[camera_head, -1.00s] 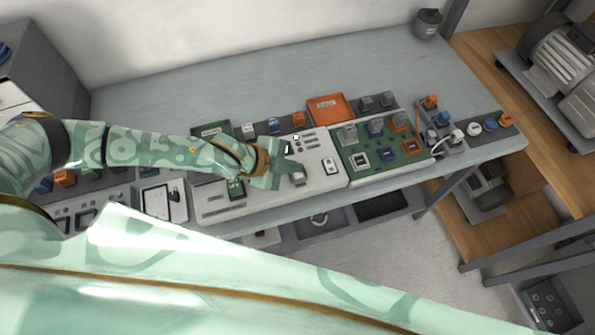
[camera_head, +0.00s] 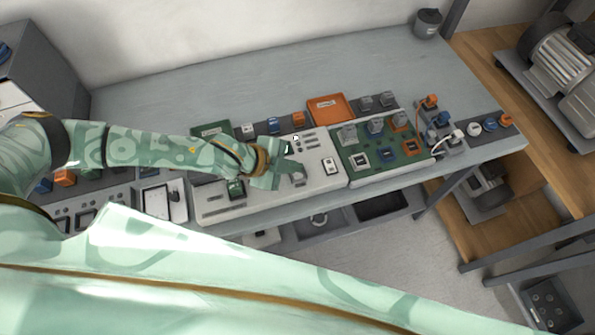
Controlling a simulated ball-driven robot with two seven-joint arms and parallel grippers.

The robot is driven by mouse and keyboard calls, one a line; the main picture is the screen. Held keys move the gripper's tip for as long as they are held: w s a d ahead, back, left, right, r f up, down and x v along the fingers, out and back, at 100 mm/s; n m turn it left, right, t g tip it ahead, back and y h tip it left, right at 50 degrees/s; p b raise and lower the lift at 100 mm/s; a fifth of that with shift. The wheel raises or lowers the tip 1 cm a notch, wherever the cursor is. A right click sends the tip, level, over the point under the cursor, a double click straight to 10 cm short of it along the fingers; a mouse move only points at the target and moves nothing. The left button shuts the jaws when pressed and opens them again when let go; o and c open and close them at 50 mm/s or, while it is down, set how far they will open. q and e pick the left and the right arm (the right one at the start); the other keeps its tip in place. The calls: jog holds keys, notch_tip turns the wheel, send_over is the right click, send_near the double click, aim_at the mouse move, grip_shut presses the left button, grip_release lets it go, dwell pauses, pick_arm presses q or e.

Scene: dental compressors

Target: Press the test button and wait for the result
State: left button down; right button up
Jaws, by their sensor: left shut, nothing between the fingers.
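The white test panel (camera_head: 318,180) lies on the front part of the bench. It carries slots and a white rocker-like switch (camera_head: 329,166) near its right end. The test button cannot be made out for certain, and the gripper hides part of the panel. My right gripper is not in view.
A green circuit board (camera_head: 385,172) with sockets and blocks adjoins the panel on the right. An orange tray (camera_head: 331,108) and a green tray (camera_head: 213,131) stand behind it. Grey, blue and orange plugs stand at the bench's right end.

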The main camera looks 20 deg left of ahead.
aim_at(293, 177)
pick_arm(q)
jog(key=shift+f, duration=0.4)
jog(key=shift+f, duration=0.45)
dwell(0.6)
jog(key=shift+r, duration=0.1)
jog(key=shift+r+p, duration=0.8)
jog(key=shift+p, duration=0.25)
notch_tip(293, 177, up, 5)
jog(key=p, duration=0.5)
jog(key=shift+p, duration=0.3)
